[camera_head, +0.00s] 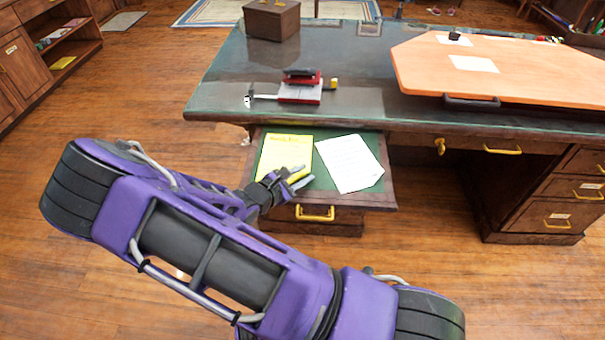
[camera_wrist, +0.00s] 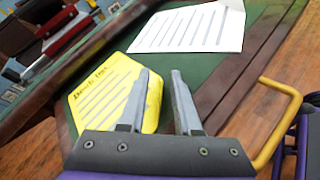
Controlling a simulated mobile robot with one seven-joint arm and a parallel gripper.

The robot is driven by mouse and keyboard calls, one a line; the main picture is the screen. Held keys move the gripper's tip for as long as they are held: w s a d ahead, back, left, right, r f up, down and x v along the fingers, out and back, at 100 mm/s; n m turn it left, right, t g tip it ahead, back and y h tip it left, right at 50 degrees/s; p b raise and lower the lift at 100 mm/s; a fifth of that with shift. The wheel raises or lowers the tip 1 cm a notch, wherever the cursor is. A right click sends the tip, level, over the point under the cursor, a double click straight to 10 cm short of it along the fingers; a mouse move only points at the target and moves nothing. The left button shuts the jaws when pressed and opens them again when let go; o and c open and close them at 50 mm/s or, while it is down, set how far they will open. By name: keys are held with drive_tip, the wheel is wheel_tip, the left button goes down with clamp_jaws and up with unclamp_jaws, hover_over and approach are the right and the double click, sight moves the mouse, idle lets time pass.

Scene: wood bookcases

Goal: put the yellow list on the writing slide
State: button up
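The yellow list (camera_head: 284,150) lies flat on the left part of the green-topped writing slide (camera_head: 372,199), which is pulled out below the desk top. My gripper (camera_head: 301,178) is at the list's near right corner, low over the slide. One finger overlaps the edge of the yellow list (camera_wrist: 102,95), and the other is over the green surface (camera_wrist: 195,66). I cannot tell whether the fingertips touch the slide.
A white sheet (camera_head: 349,163) lies right of the list on the slide. Above, the desk top bears a red and black object (camera_head: 301,88), a brown box (camera_head: 271,19) and an orange board (camera_head: 510,75). Open floor lies left.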

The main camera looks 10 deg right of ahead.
drive_tip(key=p+v, duration=0.1)
drive_tip(key=v, duration=1)
drive_tip(key=shift+s+a, duration=0.25)
drive_tip(key=shift+a, duration=0.05)
drive_tip(key=shift+r, duration=0.15)
